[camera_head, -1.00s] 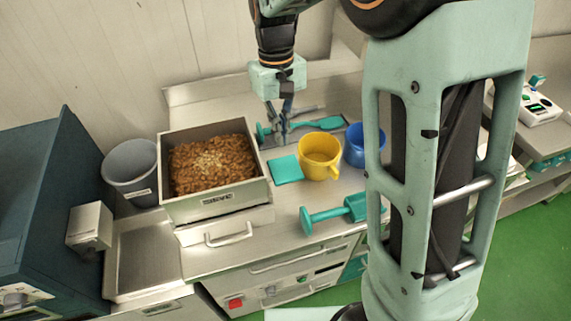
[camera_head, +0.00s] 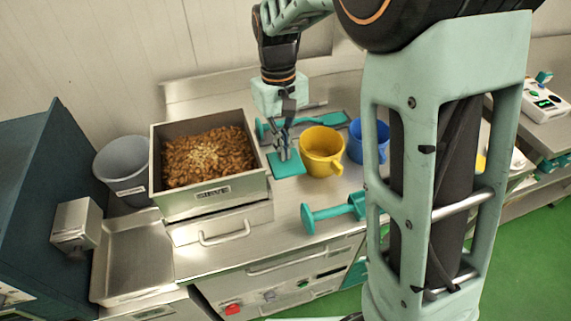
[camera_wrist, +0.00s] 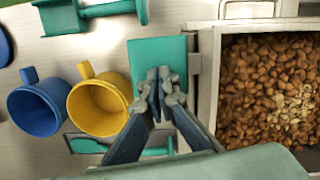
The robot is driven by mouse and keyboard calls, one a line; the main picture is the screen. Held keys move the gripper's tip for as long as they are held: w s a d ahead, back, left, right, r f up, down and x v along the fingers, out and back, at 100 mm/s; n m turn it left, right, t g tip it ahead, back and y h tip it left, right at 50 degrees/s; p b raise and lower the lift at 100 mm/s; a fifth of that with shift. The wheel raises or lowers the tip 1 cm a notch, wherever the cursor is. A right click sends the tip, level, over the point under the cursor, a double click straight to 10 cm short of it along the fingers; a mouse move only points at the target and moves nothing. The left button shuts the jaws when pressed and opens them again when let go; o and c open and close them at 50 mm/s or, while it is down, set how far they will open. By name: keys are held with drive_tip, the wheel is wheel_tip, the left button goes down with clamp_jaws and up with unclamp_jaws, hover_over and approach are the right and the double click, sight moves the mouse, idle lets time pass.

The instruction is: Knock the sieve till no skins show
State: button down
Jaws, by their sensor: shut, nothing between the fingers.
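The sieve (camera_head: 210,201) is a steel box, labelled on its front, full of brown nuts (camera_head: 205,160) with a pale patch of lighter bits near the middle. My gripper (camera_head: 285,156) is over this plate, fingertips together and empty. In the wrist view my fingertips (camera_wrist: 159,76) overlap the plate; whether they touch it I cannot tell.
A yellow mug (camera_head: 320,150) and a blue mug (camera_head: 354,143) stand right of the plate. A teal mallet-like tool (camera_head: 335,210) lies in front, and another teal tool (camera_head: 320,121) lies behind. A grey bin (camera_head: 126,172) stands left of the sieve.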

wheel_tip(320, 180, down, 3)
drive_tip(key=shift+r+b, duration=0.2)
drive_tip(key=shift+b, duration=0.7)
drive_tip(key=shift+r, duration=0.3)
drive_tip(key=shift+w+r+p, duration=0.1)
drive_tip(key=shift+p, duration=0.35)
drive_tip(key=shift+w+a+r+p, duration=0.25)
drive_tip(key=shift+w+a+p, duration=0.1)
drive_tip(key=shift+w+p, duration=0.25)
drive_tip(key=shift+w+a+r+p, duration=0.2)
drive_tip(key=shift+w+a+p, duration=0.15)
drive_tip(key=shift+w, duration=0.3)
drive_tip(key=shift+f, duration=0.1)
wheel_tip(320, 180, up, 12)
drive_tip(key=w, duration=0.1)
drive_tip(key=shift+a, duration=0.25)
drive_tip(key=shift+w, duration=0.15)
idle(0.7)
